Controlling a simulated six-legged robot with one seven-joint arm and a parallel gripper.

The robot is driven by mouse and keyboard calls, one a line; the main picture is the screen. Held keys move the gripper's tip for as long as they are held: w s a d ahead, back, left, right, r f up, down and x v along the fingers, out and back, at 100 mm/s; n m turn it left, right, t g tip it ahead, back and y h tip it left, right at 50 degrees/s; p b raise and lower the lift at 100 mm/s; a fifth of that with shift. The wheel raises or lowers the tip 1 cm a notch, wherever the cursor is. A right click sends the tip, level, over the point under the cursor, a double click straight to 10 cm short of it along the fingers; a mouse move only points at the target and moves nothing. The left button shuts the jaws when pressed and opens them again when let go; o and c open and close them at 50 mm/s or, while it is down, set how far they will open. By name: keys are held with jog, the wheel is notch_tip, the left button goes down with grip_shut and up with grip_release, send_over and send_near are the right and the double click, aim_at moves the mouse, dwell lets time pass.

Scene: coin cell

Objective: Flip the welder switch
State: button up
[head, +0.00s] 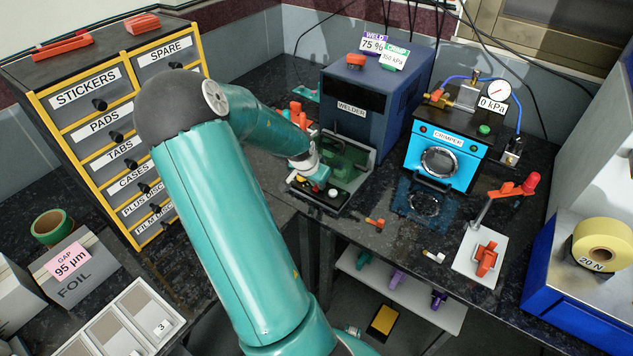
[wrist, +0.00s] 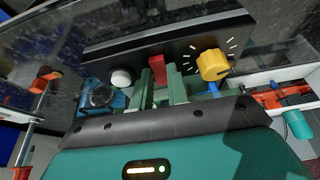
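The welder (head: 352,112) is a dark blue box labelled WELDER at the back of the bench. Its black control panel (head: 322,198) sits at its front foot. In the wrist view the panel carries a white button (wrist: 121,77), a red switch (wrist: 157,67) and a yellow knob (wrist: 213,65) with white dial marks. My gripper (head: 316,178) is down at this panel. Its green fingers (wrist: 162,88) stand at the red switch, one to each side in the wrist view, with a narrow gap between them. I cannot tell whether they touch the switch.
The light blue crimper (head: 440,158) stands right of the welder, with a gauge (head: 492,92) and hoses. A labelled drawer cabinet (head: 110,110) is at the left. A white plate (head: 480,262) with an orange-handled clamp and several small loose parts lie on the bench front.

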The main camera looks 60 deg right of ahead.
grip_shut()
jog(key=shift+s+d+r+y, duration=0.1)
jog(key=shift+d+y, duration=0.25)
jog(key=shift+y, duration=0.65)
jog(key=shift+d+t+y, duration=0.2)
jog(key=shift+t+y, duration=0.2)
jog(key=shift+y, duration=0.7)
jog(key=o, duration=0.8)
grip_release()
jog(key=shift+r, duration=0.1)
jog(key=r, duration=1.3)
jog(key=shift+a+r, duration=0.2)
jog(key=shift+r, duration=0.15)
